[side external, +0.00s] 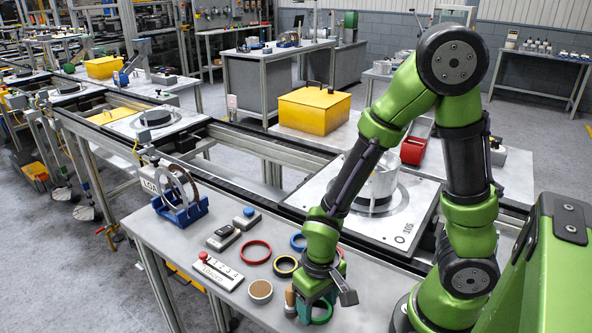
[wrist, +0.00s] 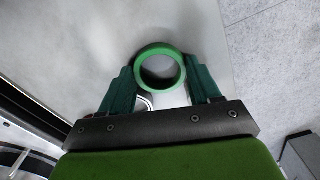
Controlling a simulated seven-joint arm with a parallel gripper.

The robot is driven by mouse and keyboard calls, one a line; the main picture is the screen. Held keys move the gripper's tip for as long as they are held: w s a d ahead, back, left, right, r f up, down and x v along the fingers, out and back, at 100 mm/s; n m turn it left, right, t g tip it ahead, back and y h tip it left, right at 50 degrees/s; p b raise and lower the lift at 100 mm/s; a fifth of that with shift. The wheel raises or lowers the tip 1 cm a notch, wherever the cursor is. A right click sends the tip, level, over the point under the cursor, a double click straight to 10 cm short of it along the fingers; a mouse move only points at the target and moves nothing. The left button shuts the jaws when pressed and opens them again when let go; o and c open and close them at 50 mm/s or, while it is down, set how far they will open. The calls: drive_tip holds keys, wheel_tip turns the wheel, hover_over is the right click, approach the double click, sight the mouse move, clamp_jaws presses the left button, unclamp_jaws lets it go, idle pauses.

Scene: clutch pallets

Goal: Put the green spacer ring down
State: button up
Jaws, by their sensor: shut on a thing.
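The green spacer ring (wrist: 160,48) is between the two dark green fingers of my gripper (wrist: 161,76) in the wrist view, with a finger against each side. Its opening faces the camera, and grey surface shows through it. In the side external view, the ring (side external: 322,318) shows partly behind my gripper (side external: 312,308), low over the front part of the grey table (side external: 190,245). My fingers hide part of it there. I cannot tell whether the ring touches the table.
Near my gripper are a red ring (side external: 256,243), a dark ring with yellow (side external: 286,272), a blue ring (side external: 297,235), a brown-topped cylinder (side external: 260,291) and a small wooden piece (side external: 290,296). A blue stand (side external: 184,214) is farther left. A pallet (side external: 408,226) lies behind.

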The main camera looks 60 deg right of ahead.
wheel_tip(320, 180, up, 9)
drive_tip(key=w+d+r+n, duration=0.2)
drive_tip(key=w+d+r, duration=0.1)
drive_tip(key=w+r, duration=0.3)
drive_tip(key=w+d+r+n, duration=0.1)
drive_tip(key=w+d+r, duration=0.25)
drive_tip(key=w, duration=0.55)
drive_tip(key=shift+n, duration=0.7)
drive_tip(key=s+f, duration=0.3)
drive_tip(key=f, duration=0.1)
drive_tip(key=s+f, duration=0.3)
drive_tip(key=f, duration=0.1)
drive_tip(key=s+f, duration=0.3)
drive_tip(key=f, duration=0.1)
drive_tip(key=shift+s+a, duration=0.1)
drive_tip(key=shift+s, duration=0.3)
drive_tip(key=w, duration=0.5)
drive_tip(key=w+f, duration=0.1)
drive_tip(key=w, duration=1)
drive_tip(key=shift+w+a+f, duration=0.1)
drive_tip(key=shift+a+f, duration=0.05)
drive_tip(key=shift+f, duration=1.9)
drive_tip(key=shift+f, duration=0.15)
